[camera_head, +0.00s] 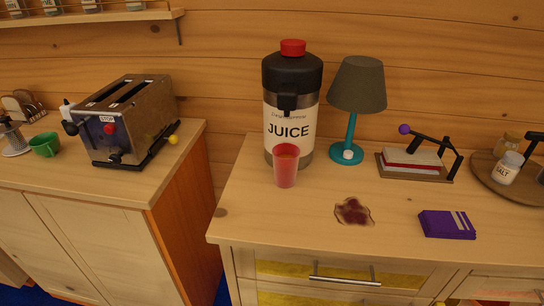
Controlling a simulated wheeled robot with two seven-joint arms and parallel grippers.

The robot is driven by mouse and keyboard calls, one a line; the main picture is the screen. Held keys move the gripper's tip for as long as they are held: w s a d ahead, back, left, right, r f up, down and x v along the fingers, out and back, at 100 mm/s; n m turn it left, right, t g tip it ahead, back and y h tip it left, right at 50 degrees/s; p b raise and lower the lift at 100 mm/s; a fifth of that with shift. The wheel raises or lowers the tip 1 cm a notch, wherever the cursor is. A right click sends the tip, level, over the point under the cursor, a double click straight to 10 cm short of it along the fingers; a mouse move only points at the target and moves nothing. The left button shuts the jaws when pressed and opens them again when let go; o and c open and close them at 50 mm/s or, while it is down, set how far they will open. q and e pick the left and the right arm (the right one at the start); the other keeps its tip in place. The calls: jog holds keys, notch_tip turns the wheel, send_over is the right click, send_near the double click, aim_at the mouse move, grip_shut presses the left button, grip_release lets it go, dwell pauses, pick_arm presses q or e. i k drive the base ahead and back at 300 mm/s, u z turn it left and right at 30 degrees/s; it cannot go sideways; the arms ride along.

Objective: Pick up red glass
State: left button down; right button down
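The red glass (286,167) stands upright on the right-hand wooden counter (250,208), directly in front of the juice dispenser (291,100). Neither of my grippers shows in the head view.
A teal lamp (351,137) stands right of the dispenser. A dark red spill-like patch (353,212) and a purple box (447,224) lie near the front. A gap separates this counter from the left one with the toaster (130,125) and green mug (45,145).

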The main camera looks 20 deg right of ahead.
aim_at(286, 155)
jog(key=z, duration=1)
jog(key=k, duration=0.3)
